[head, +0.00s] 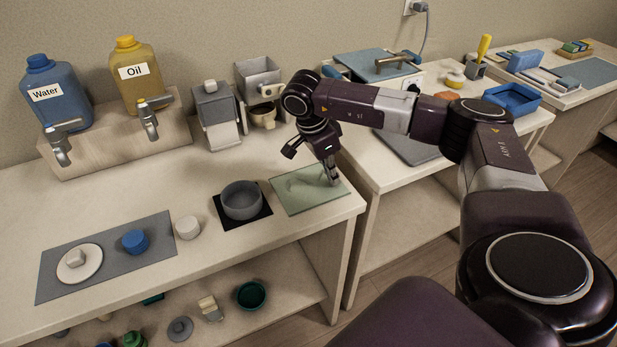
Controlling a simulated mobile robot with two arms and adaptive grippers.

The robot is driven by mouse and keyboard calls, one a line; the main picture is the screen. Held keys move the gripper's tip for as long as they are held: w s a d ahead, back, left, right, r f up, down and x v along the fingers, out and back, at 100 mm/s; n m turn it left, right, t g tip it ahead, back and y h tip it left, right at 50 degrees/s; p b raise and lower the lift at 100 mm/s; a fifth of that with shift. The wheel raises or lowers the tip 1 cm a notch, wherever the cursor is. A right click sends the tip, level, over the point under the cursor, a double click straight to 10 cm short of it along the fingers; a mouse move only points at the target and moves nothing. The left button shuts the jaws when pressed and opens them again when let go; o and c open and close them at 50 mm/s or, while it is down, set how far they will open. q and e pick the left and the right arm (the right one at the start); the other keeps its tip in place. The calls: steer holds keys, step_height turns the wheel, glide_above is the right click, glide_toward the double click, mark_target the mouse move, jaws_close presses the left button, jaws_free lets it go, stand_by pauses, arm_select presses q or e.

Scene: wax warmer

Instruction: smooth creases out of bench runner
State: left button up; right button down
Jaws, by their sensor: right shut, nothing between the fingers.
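The bench runner (297,203) appears to be the pale green cloth near the right front corner of the bench. Lighter curved marks that look like creases show across its upper middle. My right gripper (333,181) points down at the runner's right part, with its fingers shut and empty. The fingertips are at or just above the cloth; I cannot tell whether they touch it. The gripper hides a small part of the runner's upper right. My left gripper is not in view.
A grey bowl (242,200) on a black mat stands just left of the runner. Further left are a white cup (188,228) and a grey mat (62,283). Dispensers line the back. A gap separates the bench from the right-hand table (364,183).

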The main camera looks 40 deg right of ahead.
mark_target(324, 173)
steer(key=shift+r+p, duration=1)
steer(key=shift+r, duration=0.25)
steer(key=shift+w+d+f+b, duration=0.15)
steer(key=shift+w+f+b, duration=0.15)
steer(key=shift+w, duration=0.25)
steer(key=shift+w+d+f+b, duration=0.1)
steer(key=shift+w+d+b, duration=0.05)
steer(key=shift+w, duration=0.4)
steer(key=shift+w+d+f+b, duration=0.1)
steer(key=shift+w+f+b, duration=0.1)
steer(key=shift+w, duration=0.4)
steer(key=shift+w+d+f+b, duration=0.1)
steer(key=shift+w+d+b, duration=0.05)
steer(key=shift+w, duration=0.4)
steer(key=shift+r, duration=0.1)
steer(key=shift+s, duration=0.1)
steer(key=shift+f+b, duration=0.35)
steer(key=shift+f, duration=0.4)
